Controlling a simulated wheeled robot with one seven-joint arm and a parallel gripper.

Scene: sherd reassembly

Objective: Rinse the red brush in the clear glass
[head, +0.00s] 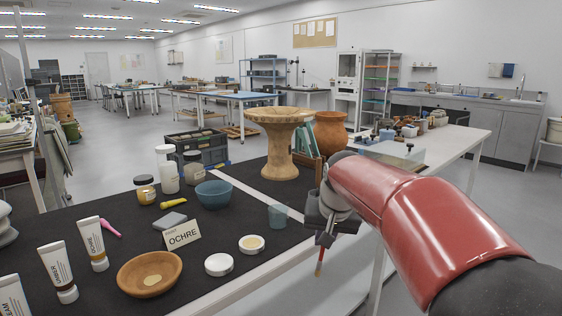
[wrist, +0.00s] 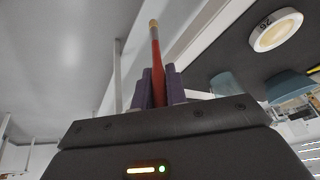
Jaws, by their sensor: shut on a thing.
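My gripper (head: 325,239) is shut on the red brush (head: 320,263), which hangs down below the fingers, outside the table's front edge. In the wrist view the brush (wrist: 157,70) stands out between the two purple fingers, with a tan end. The clear glass (head: 279,215) stands on the black mat near the table edge, to the left of my gripper and apart from the brush. It also shows in the wrist view (wrist: 224,84), to the right of the brush. What is inside the glass is too small to tell.
A blue bowl (head: 214,195) stands left of the glass. A jar with ochre contents (head: 251,244), a white lid (head: 219,265), an ochre sign (head: 182,236) and a wooden bowl (head: 150,276) lie in front. A tall clay stand (head: 278,150) is behind.

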